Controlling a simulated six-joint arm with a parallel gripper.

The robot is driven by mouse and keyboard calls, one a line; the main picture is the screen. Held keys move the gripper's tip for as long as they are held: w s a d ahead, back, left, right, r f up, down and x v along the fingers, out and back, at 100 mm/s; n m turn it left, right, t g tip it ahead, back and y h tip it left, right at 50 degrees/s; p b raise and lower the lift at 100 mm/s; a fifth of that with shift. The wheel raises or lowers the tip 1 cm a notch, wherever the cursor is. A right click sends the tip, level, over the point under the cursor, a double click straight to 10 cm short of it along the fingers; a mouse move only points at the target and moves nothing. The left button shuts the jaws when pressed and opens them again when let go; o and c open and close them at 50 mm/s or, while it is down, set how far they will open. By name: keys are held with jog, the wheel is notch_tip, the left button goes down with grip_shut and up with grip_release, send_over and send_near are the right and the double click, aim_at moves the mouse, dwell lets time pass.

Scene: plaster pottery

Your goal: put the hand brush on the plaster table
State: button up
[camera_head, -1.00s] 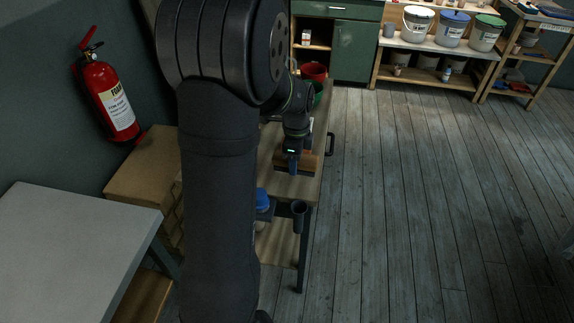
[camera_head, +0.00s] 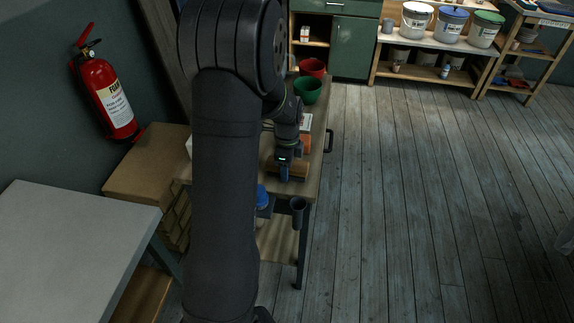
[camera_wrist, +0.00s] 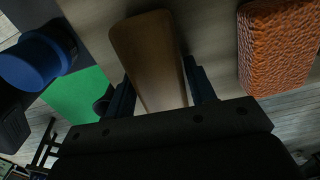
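The hand brush shows as a brown wooden block (camera_head: 299,171) at my gripper (camera_head: 284,175), over the near end of the wooden workbench (camera_head: 316,180). In the wrist view the brush (camera_wrist: 148,48) lies lengthwise between the two dark fingers, which sit close against its sides. My gripper is shut on it. Its bristles are hard to make out. A grey-topped table (camera_head: 70,245), which looks like the plaster table, stands at the lower left, well apart from my gripper. Its visible top is bare.
An orange textured block (camera_wrist: 278,45) lies beside the brush. A green bowl (camera_head: 308,91) and a red bowl (camera_head: 313,67) stand farther back. A blue-topped item (camera_head: 262,197) is at the bench's near end. A cardboard box (camera_head: 150,180) stands between bench and table. A fire extinguisher (camera_head: 107,98) hangs behind.

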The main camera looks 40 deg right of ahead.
jog(key=shift+o, duration=1.2)
notch_tip(320, 180, up, 12)
jog(key=shift+r, duration=0.2)
notch_tip(320, 180, down, 12)
jog(key=shift+r, duration=1.85)
jog(key=shift+f, duration=0.1)
